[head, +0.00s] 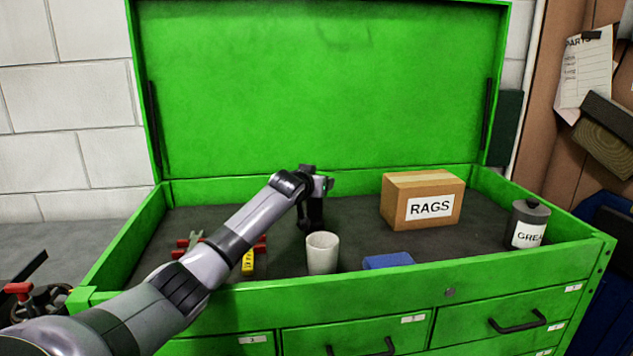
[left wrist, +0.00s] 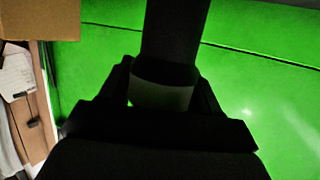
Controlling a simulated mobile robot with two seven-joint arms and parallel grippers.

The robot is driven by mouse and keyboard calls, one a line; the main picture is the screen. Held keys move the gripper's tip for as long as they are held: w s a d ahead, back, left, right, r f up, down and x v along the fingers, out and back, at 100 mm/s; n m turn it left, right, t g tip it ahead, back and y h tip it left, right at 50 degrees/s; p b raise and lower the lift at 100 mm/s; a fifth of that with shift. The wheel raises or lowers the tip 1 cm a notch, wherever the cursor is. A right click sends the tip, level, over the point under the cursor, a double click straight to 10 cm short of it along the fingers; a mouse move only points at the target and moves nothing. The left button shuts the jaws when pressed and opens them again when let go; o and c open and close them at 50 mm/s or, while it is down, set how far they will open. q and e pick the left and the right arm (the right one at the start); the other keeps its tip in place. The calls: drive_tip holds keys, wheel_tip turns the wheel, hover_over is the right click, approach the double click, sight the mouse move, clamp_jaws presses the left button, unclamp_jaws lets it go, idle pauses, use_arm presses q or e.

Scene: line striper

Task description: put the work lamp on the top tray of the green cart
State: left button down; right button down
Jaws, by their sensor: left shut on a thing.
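The green cart (head: 368,295) has its lid raised, and its top tray (head: 355,225) has a dark floor inside green walls. My left gripper (head: 313,212) reaches over the tray from the left, behind a white cup. In the left wrist view my left gripper (left wrist: 165,100) is shut on a dark cylindrical thing with a grey band, seemingly the work lamp (left wrist: 174,35). In the head view the held thing is small and dark and hard to tell from the gripper. I cannot tell whether it touches the tray floor. My right gripper is not in view.
The white cup (head: 322,254) and a blue block (head: 388,261) stand near the tray's front wall. A RAGS box (head: 423,201) and a grease can (head: 527,224) are at the right. Red-handled tools (head: 192,243) and a yellow item (head: 248,262) lie at the left.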

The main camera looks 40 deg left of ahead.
use_arm(q)
drive_tip(key=shift+c, duration=1.1)
unclamp_jaws()
drive_tip(key=shift+f, duration=0.1)
drive_tip(key=shift+s, duration=0.1)
